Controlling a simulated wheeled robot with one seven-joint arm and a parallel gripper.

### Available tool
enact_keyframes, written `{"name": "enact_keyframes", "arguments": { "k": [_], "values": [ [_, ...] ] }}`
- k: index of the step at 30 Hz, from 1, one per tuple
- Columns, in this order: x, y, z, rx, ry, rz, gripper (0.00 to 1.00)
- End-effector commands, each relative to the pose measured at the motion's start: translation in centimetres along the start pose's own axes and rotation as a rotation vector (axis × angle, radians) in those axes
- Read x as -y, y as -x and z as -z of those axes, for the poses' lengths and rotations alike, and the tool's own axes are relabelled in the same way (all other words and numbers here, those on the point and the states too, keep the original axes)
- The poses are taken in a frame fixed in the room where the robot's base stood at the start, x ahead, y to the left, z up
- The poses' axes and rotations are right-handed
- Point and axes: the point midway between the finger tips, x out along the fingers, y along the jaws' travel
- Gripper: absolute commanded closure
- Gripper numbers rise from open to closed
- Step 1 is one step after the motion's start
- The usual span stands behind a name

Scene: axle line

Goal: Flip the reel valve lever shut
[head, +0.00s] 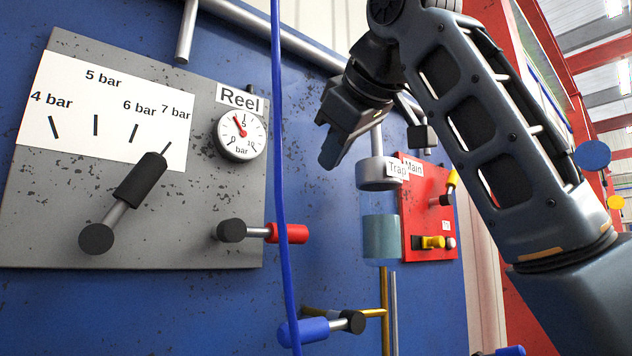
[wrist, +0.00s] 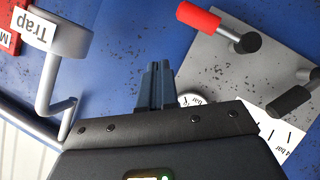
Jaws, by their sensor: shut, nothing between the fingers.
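The grey panel labelled Reel (head: 60,225) carries a lever with a red grip (head: 290,233) on a dark round hub. In the head view this lever lies level, its grip pointing right, past the panel's edge. The red grip also shows in the wrist view (wrist: 198,18), top right of centre. My gripper (head: 327,150) is shut and empty, up and right of the red grip and clear of it. Its closed fingers show in the wrist view (wrist: 156,72). The Reel gauge (head: 241,134) has its needle just left of the top; my gripper partly hides it in the wrist view.
A black-handled lever (head: 140,178) on the same panel points up right near the 7 bar mark. A blue hose (head: 279,120) hangs just left of the red grip's middle. The Trap cup (head: 376,180), a red Main panel (head: 420,215) and a blue-handled lever (head: 305,331) lie right and below.

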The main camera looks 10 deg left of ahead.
Motion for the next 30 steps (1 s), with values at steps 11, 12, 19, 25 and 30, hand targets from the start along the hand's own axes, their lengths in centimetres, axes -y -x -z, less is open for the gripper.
{"name": "enact_keyframes", "arguments": {
  "k": [11, 12, 19, 25, 30],
  "values": [
    [-0.8, 2.6, -0.2, 0.000, 0.000, 0.001, 1.00],
    [-0.8, 2.6, -0.2, 0.000, 0.000, 0.001, 1.00],
    [-0.8, 2.6, -0.2, 0.000, 0.000, 0.001, 1.00],
    [-0.8, 2.6, -0.2, 0.000, 0.000, 0.001, 1.00],
    [-0.8, 2.6, -0.2, 0.000, 0.000, 0.001, 1.00]
  ]
}}
